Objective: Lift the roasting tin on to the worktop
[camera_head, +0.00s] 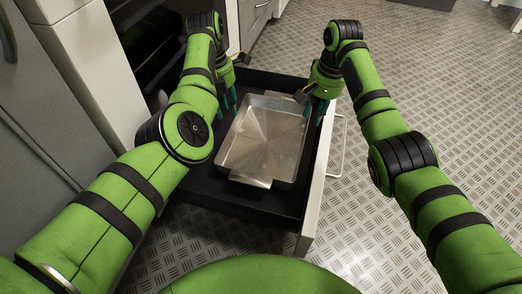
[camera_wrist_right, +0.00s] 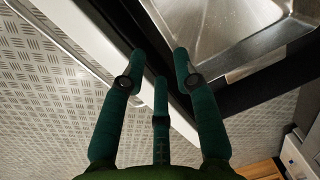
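The roasting tin (camera_head: 264,140) is a shallow, shiny metal pan with a tab handle at its near end and one at its far end. It lies empty in the open dark drawer (camera_head: 215,195). My left gripper (camera_head: 229,101) is by the tin's left side near the far end, its teal fingers apart with nothing seen between them. My right gripper (camera_head: 318,110) is over the drawer's right side, beside the tin's far right corner. In the right wrist view its fingers (camera_wrist_right: 159,60) are spread and empty, and the tin (camera_wrist_right: 215,28) is apart from them at upper right.
The drawer's pale front (camera_head: 313,205) with a bar handle (camera_head: 341,145) stands on the right. A dark oven-like front (camera_head: 150,40) and grey cabinets (camera_head: 45,125) line the left. The patterned metal floor (camera_head: 430,85) is open on the right.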

